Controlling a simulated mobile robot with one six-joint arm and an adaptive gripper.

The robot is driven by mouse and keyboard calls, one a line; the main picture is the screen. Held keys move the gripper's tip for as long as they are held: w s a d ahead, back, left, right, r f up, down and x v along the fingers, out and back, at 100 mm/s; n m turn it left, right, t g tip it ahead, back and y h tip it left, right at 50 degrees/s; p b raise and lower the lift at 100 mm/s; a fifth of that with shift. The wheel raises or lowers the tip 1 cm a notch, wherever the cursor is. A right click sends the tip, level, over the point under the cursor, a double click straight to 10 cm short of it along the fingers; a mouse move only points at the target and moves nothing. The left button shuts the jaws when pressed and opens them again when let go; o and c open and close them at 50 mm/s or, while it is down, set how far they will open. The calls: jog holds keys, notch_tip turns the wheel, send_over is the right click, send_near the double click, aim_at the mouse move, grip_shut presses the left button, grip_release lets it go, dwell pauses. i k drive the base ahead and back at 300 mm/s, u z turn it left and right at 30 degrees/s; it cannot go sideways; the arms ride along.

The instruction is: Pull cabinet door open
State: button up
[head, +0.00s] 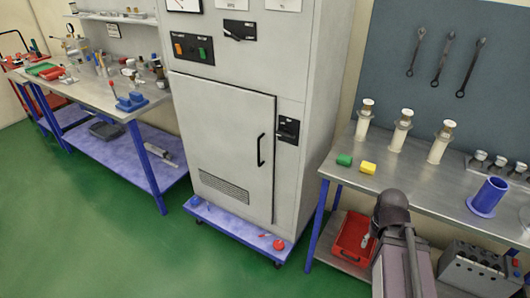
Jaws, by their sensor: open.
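The grey cabinet (318,60) stands in the middle of the head view. Its door (222,125) is a flat grey panel with a vent grille (224,187) low down. The door looks shut, though a very small gap could not be told. A thin black vertical handle (261,150) is near the door's right edge, and nothing touches it. A black latch or lock plate (288,129) is on the frame to the right of the door. My arm rises at the bottom right, apart from the cabinet; my gripper is not in view.
A workbench (448,195) on the right holds white cylinders, a green and a yellow block and a blue cup (488,197). A red tray (352,240) sits below it. A blue wheeled platform (225,225) is under the cabinet. The green floor in front is clear.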

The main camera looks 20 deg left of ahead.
aim_at(227, 131)
jog(key=z, duration=0.15)
jog(key=k, duration=0.95)
jog(key=u, duration=0.8)
jog(key=i, duration=1)
jog(key=u, duration=0.05)
